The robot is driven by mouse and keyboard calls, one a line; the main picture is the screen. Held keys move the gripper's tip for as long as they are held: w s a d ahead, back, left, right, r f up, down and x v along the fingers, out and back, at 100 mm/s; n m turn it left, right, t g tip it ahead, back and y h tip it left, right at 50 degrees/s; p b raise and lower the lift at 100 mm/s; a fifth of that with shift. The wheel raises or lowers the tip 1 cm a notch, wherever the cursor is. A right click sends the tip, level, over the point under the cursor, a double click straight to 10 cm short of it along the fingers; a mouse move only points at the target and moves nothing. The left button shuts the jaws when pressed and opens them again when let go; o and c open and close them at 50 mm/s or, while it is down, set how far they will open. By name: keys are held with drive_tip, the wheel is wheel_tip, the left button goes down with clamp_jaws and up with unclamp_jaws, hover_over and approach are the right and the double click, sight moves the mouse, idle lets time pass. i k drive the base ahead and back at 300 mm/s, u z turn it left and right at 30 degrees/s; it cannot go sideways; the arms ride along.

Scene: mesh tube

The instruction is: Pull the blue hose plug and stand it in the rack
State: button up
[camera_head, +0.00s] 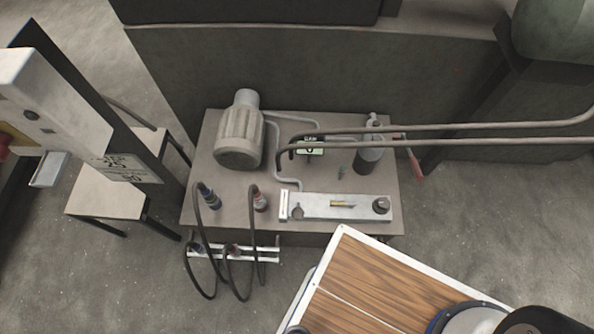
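The blue hose plug (208,196) stands at the front left of a grey-brown machine top (330,228). A dark hose rises from it and loops down past the front edge. A second plug with a red band (261,201) stands to its right with its own dark hose. The rack (262,250) is a pale bar-like frame below the front edge, partly crossed by the hoses. Dark round shapes show at the rack; I cannot tell what they are. My gripper is not in view.
A motor (240,135) stands behind the plugs. A pale metal block (340,207) lies to their right. Two long pipes (450,137) run to the right above the machine. A small table (103,196) stands at left. Bare floor (130,275) lies at the lower left.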

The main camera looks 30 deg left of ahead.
sight(210, 197)
drive_tip(key=u, duration=0.7)
drive_tip(key=k, duration=0.3)
drive_tip(key=u, duration=0.7)
drive_tip(key=i, duration=0.4)
drive_tip(key=z, duration=0.05)
